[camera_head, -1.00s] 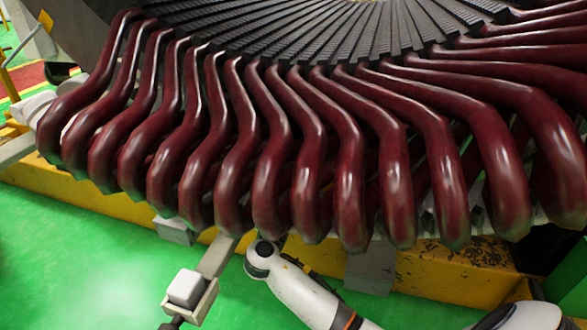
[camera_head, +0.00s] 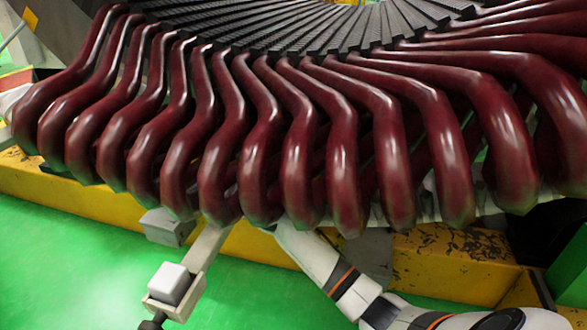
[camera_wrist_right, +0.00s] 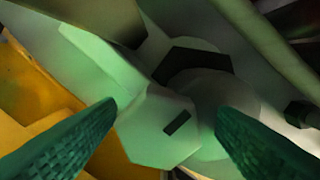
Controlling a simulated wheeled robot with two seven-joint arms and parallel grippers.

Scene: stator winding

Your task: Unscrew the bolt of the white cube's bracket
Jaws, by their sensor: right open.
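The white cube (camera_head: 170,283) sits in a grey bracket (camera_head: 205,250) below the coil ends in the head view. The bracket's arm runs up under the dark red coils, which hide its upper end. My right arm enters from the lower right and goes under the coils, so its gripper is hidden there. In the right wrist view, my right gripper (camera_wrist_right: 167,108) is open, with two green ribbed fingers. A pale, angular bolt-like head (camera_wrist_right: 155,125) with a small dark slot shows between and beyond the fingertips. I cannot tell whether they touch it. My left gripper is not in view.
Thick dark red coils (camera_head: 300,165) crowd the space above my right arm. A yellow base beam (camera_head: 90,205) runs beneath them, with a small grey block (camera_head: 167,227) in front. The green floor (camera_head: 70,275) at lower left is clear.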

